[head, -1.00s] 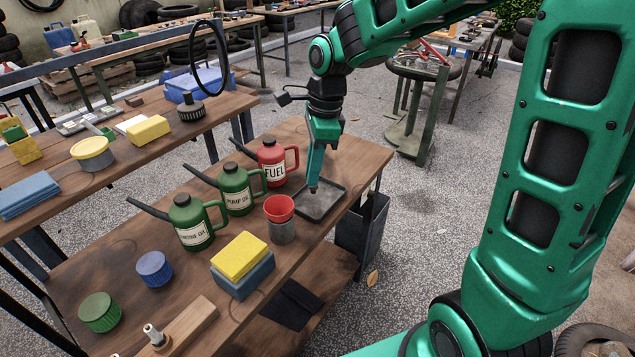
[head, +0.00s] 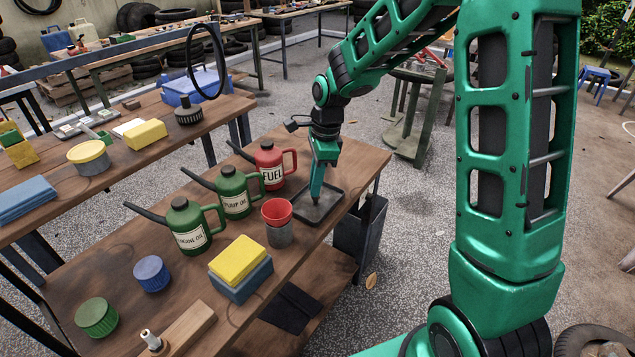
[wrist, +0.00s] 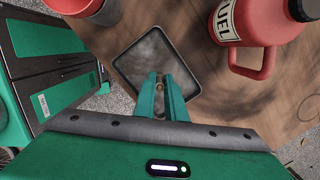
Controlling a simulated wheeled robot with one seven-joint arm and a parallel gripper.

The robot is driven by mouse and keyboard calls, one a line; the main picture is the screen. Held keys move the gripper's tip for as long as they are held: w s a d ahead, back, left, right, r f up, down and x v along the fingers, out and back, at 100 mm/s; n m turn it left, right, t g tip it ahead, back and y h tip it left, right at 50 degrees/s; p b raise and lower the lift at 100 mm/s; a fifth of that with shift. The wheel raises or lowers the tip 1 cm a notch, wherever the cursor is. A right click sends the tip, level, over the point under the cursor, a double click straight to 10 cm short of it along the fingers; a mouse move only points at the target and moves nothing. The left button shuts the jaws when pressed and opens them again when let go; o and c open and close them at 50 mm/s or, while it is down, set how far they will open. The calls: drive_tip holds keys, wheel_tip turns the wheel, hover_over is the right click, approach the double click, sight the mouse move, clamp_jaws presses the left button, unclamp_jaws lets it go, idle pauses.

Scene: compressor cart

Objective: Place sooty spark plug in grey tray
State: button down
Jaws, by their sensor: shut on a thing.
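The grey tray (head: 337,214) is a shallow square with a dark rim at the right end of the near bench. It also shows in the wrist view (wrist: 130,56). My gripper (head: 316,200) points down over the tray, its fingertips low and close to the tray floor. In the wrist view my gripper (wrist: 161,88) is shut on a small, dark, brownish thing, likely the sooty spark plug (wrist: 160,84). The fingers hide most of it, and I cannot tell whether it touches the tray.
A red fuel can (head: 269,167) stands just left of the tray. A red cup on a grey tin (head: 279,234) stands in front. Green oil cans (head: 233,195) are farther left.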

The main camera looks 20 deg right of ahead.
drive_tip(key=c, duration=1.8)
unclamp_jaws()
drive_tip(key=shift+r, duration=0.1)
drive_tip(key=r, duration=0.4)
drive_tip(key=d+r, duration=0.1)
drive_tip(key=r, duration=0.7)
drive_tip(key=shift+s+d, duration=0.1)
drive_tip(key=shift+d, duration=0.3)
drive_tip(key=s+d+n, duration=0.4)
drive_tip(key=s+d, duration=0.1)
drive_tip(key=s, duration=0.5)
drive_tip(key=s+d+f+n+h, duration=0.1)
drive_tip(key=s+d+n, duration=0.4)
drive_tip(key=s, duration=0.6)
drive_tip(key=s+d+f+n, duration=0.1)
drive_tip(key=s+d+n, duration=0.3)
drive_tip(key=s+d, duration=0.3)
drive_tip(key=shift+s+f, duration=0.1)
drive_tip(key=shift+s, duration=1.9)
